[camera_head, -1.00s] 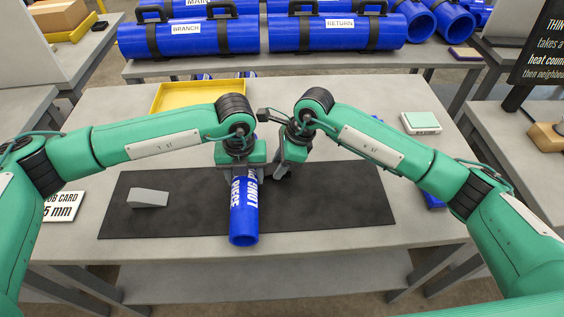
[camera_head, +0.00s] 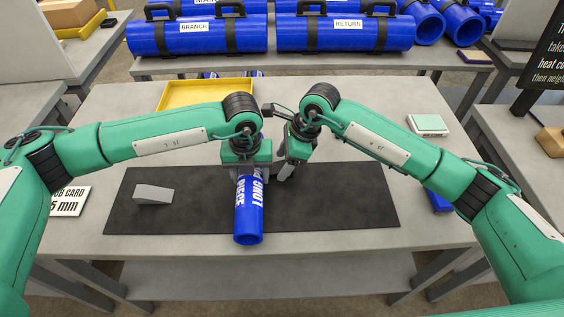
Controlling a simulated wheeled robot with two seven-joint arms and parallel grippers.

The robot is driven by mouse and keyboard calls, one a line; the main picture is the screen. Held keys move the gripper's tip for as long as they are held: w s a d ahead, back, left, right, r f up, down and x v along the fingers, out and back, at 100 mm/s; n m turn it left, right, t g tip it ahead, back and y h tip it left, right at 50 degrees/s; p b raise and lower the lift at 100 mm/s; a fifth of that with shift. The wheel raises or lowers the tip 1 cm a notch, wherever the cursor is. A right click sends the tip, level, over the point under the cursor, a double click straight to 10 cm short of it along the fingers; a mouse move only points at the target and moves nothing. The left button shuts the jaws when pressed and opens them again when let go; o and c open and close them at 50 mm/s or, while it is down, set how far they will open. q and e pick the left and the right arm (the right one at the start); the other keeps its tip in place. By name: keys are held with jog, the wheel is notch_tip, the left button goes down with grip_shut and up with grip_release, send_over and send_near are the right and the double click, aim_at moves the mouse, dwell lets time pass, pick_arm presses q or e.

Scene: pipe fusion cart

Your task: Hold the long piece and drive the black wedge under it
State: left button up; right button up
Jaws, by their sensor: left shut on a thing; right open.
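The long piece (camera_head: 249,218), a blue pipe with white lettering, lies on the black mat (camera_head: 330,205) with its open end toward me. My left gripper (camera_head: 249,172) is shut on its far part from above. My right gripper (camera_head: 287,172) is open, low over the mat just right of the long piece, apart from it. A light grey wedge (camera_head: 153,194) lies on the left of the mat. I cannot make out a black wedge; the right gripper and arm hide part of the mat behind them.
A yellow tray (camera_head: 205,92) is at the back left of the table. A pale green and white box (camera_head: 428,125) stands at the right, and a blue piece (camera_head: 438,201) lies partly behind my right arm. A job card (camera_head: 70,201) is at the left edge. The mat's right part is clear.

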pick_arm(q)
jog(key=o, duration=1.3)
pick_arm(e)
jog(key=v, duration=1)
jog(key=shift+d+r, duration=0.2)
jog(key=shift+r, duration=0.05)
